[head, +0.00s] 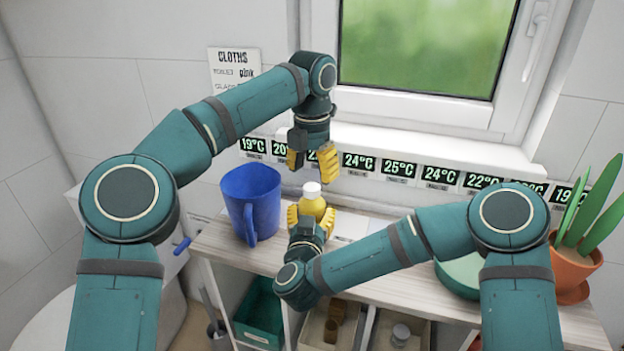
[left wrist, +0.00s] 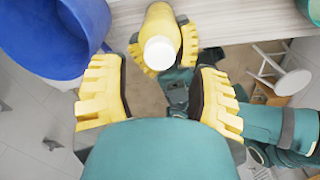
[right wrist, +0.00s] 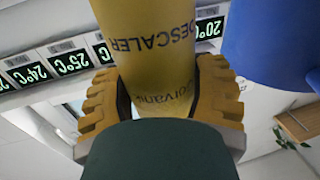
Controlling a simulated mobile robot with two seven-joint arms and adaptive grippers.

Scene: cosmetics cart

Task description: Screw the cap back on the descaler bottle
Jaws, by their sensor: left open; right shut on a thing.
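The yellow descaler bottle (head: 313,204) stands upright at the cart's front edge, and its lettering shows in the right wrist view (right wrist: 150,45). A white cap (head: 311,188) sits on its top, also visible in the left wrist view (left wrist: 160,53). I cannot tell how tightly it is screwed on. My right gripper (head: 311,220) is shut around the bottle's body, with a finger on each side. My left gripper (head: 312,163) points down just above the cap. It is open and empty, with its fingers spread wide and apart from the cap.
A blue jug (head: 252,200) stands close to the left of the bottle. A potted plant (head: 577,250) and a green bowl (head: 460,273) are on the right. Temperature labels (head: 399,168) line the wall under the window. Shelf compartments with bins (head: 262,312) lie below the top.

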